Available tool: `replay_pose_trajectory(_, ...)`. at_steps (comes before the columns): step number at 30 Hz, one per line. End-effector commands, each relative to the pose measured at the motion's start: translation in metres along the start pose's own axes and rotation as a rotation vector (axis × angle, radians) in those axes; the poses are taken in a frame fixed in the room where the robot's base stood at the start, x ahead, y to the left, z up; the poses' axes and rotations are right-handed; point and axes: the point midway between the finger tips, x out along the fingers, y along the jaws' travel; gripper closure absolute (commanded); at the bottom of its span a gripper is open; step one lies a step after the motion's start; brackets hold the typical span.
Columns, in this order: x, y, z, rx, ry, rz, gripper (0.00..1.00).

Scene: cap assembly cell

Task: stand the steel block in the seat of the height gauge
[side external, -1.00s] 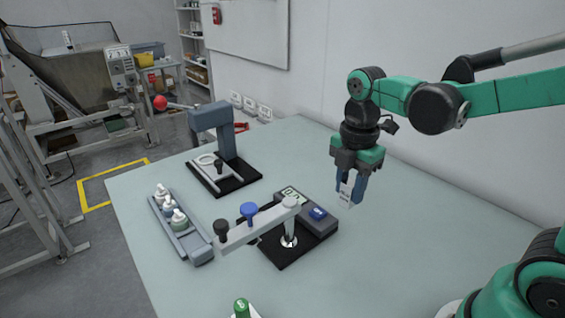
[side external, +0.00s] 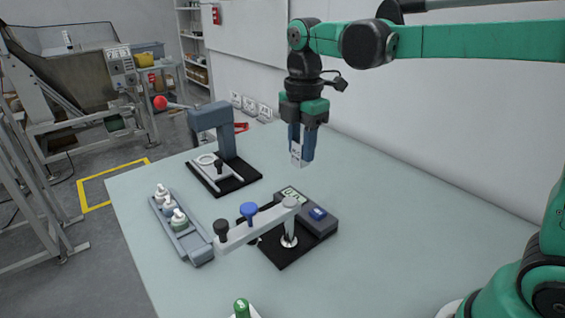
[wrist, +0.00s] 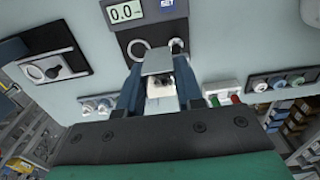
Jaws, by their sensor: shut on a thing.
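My gripper (side external: 301,150) is shut on the steel block (side external: 296,157), a small pale grey piece that sticks out below the blue fingers. It is held upright in the air above the back of the table. In the wrist view the block (wrist: 157,62) sits between the two fingertips (wrist: 159,80); the fingers hide part of it. The height gauge (side external: 318,215) stands lower and front, on a black base with a display, a blue button and a grey arm. Its display also shows in the wrist view (wrist: 125,12). I cannot clearly make out its seat.
A grey press (side external: 212,120) with a red ball lever stands on a black plate at the back left. A green-topped item (side external: 241,308) is at the front. The table's right side is clear.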

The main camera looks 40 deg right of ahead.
Motion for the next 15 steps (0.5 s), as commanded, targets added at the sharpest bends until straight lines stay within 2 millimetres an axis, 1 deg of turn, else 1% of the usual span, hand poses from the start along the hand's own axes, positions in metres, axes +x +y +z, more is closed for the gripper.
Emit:
replay_pose_trajectory(1, 0.01, 0.012, -0.008, -0.005, 0.0, 0.0, 1.0)
replay_pose_trajectory(3, 0.023, 0.025, -0.018, -0.004, 0.0, 0.0, 1.0)
replay_pose_trajectory(6, 0.04, 0.039, -0.029, -0.003, 0.0, 0.0, 1.0)
replay_pose_trajectory(9, 0.052, 0.048, -0.038, -0.002, 0.0, 0.0, 1.0)
replay_pose_trajectory(15, 0.066, 0.054, -0.045, 0.0, 0.0, 0.0, 1.0)
